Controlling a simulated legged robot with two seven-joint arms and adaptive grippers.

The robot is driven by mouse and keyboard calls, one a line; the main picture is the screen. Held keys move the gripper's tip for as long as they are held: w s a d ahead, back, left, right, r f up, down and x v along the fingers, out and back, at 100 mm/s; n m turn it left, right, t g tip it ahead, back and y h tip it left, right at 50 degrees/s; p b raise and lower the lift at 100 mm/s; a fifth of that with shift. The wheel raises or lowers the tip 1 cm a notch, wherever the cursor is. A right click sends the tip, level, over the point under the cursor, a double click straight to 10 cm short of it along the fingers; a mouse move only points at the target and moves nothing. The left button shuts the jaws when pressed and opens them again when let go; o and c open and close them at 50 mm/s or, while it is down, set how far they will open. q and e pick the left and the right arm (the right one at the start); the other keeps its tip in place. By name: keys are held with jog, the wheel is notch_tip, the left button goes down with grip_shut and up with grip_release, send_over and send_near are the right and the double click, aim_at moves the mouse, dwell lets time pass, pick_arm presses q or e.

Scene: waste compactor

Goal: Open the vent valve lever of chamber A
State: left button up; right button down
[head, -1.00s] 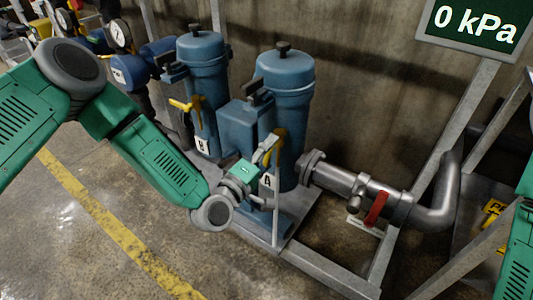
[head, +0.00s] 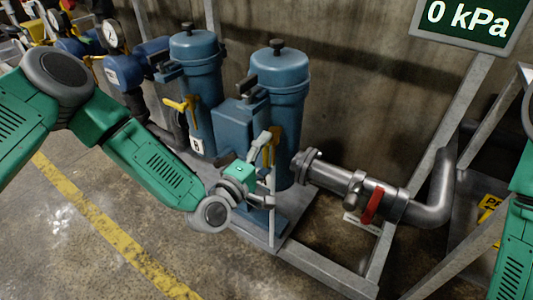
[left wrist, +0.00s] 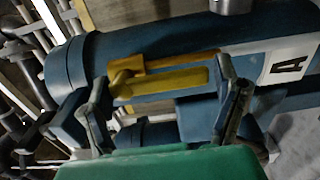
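Chamber A (head: 278,90) is the right one of two blue cylinders in the head view. Its yellow vent lever (head: 275,148) is on its front, partly behind my left gripper (head: 262,148). In the left wrist view the lever (left wrist: 165,82) lies lengthwise across the picture, above the "A" label's level at left of the label (left wrist: 290,65). The left gripper's two fingers also show there (left wrist: 160,105), spread wide with the lever between or just beyond them. Contact cannot be told. My right arm shows at the right edge of the head view; its gripper is out of view.
Chamber B (head: 197,75) with its own yellow lever (head: 182,104) stands to the left. A pipe with a red-handled valve (head: 371,206) runs to the right. A metal frame (head: 320,272) surrounds the base. A display (head: 468,18) reads 0 kPa. Open floor lies in front.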

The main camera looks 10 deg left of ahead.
pick_arm(q)
jog(key=shift+o, duration=0.7)
jog(key=shift+a+f, duration=0.1)
jog(key=shift+f, duration=0.1)
jog(key=shift+r, duration=0.1)
jog(key=v, duration=1.2)
jog(key=shift+a, duration=0.1)
